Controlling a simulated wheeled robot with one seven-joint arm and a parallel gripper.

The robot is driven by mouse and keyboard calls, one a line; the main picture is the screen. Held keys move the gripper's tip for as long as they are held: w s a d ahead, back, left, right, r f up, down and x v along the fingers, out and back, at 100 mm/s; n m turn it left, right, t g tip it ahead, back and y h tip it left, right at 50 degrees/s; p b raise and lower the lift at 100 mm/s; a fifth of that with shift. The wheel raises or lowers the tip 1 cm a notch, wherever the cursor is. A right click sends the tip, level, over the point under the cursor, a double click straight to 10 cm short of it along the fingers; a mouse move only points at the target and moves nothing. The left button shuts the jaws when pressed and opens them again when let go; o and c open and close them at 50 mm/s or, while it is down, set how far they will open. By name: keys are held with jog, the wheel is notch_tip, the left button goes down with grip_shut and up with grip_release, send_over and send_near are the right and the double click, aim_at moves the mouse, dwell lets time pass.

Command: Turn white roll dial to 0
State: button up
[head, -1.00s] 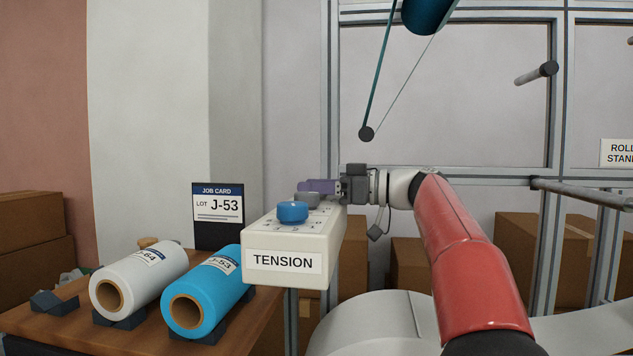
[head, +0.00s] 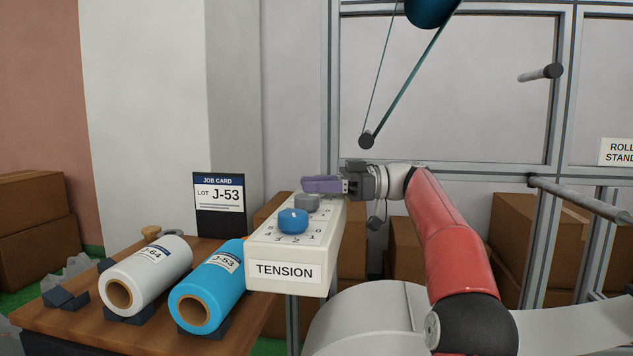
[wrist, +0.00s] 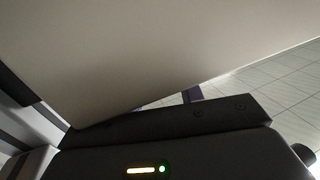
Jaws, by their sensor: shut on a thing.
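The tension box (head: 258,251) is pale, with a row of dials on its top. A blue dial (head: 292,221) stands nearest, among printed digits. A grey dial (head: 306,202) sits behind it. My gripper (head: 322,184) reaches in from the right at the box's far end, its purple fingers just behind the grey dial. It is shut on what seems to be the white dial. The fingers hide that dial, and its setting cannot be read. In the wrist view a large pale surface (wrist: 150,50) fills most of the picture, and no dial shows.
A white roll (head: 147,274) and a blue roll (head: 209,287) lie on the wooden table (head: 60,318) at left. A job card (head: 219,194) reading J-53 stands behind them. A metal frame (head: 333,100) rises behind the box, with cardboard boxes (head: 525,235) around.

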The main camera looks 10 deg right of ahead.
jog(key=o, duration=1)
jog(key=shift+c, duration=0.2)
jog(key=shift+f+b, duration=0.1)
jog(key=shift+b, duration=0.4)
